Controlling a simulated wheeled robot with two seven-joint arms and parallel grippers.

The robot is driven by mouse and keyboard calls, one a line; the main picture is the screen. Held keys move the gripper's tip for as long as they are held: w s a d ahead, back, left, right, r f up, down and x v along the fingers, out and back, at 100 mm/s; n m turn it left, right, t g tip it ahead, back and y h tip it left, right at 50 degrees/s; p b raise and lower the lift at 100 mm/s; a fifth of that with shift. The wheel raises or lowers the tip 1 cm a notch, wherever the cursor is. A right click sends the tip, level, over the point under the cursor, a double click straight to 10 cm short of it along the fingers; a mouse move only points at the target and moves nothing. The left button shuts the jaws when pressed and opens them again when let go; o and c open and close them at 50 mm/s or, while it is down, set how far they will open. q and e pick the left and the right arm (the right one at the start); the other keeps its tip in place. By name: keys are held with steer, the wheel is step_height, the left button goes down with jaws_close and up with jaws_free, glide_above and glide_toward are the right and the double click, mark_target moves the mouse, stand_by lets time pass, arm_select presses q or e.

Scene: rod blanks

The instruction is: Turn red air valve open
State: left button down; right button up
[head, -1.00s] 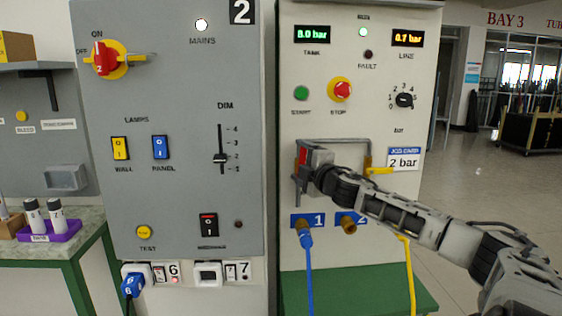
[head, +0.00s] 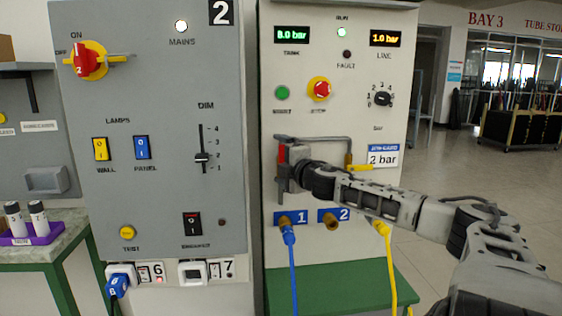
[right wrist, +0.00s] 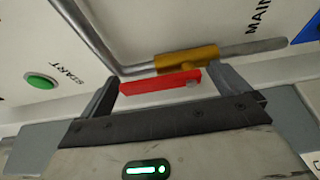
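The red air valve handle (head: 282,154) is on the pipe at the left of the panel with the 1 and 2 ports. In the right wrist view the red handle (right wrist: 160,82) lies roughly in line with the grey pipe, beside a brass valve body (right wrist: 187,60). My right gripper (head: 285,168) is at this valve, partly hiding it in the head view. In the right wrist view its fingers (right wrist: 165,85) are spread wide, one near each end of the handle. Whether they touch it is unclear. My left gripper is not in view.
A yellow valve handle (head: 358,168) sits close on the right, below the pipe. Blue hose (head: 292,262) and yellow hose (head: 388,262) hang below. The LINE display (head: 387,38) reads about 1.0 bar; the TANK display (head: 291,35) reads 8.0 bar.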

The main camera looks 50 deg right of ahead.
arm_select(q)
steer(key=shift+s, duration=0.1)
arm_select(e)
steer(key=shift+a, duration=0.1)
steer(key=shift+s+a+f, duration=0.1)
steer(key=shift+s, duration=0.05)
steer(key=p+v, duration=0.1)
steer(key=v, duration=0.1)
steer(key=p+v, duration=0.2)
steer(key=v, duration=0.1)
steer(key=shift+s+r, duration=0.25)
steer(key=shift+s, duration=0.1)
glide_toward(283, 160)
steer(key=v, duration=0.5)
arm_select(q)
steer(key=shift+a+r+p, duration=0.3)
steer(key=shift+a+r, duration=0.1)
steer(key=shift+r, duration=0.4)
arm_select(e)
steer(key=shift+s+a+f, duration=0.1)
steer(key=shift+s, duration=0.05)
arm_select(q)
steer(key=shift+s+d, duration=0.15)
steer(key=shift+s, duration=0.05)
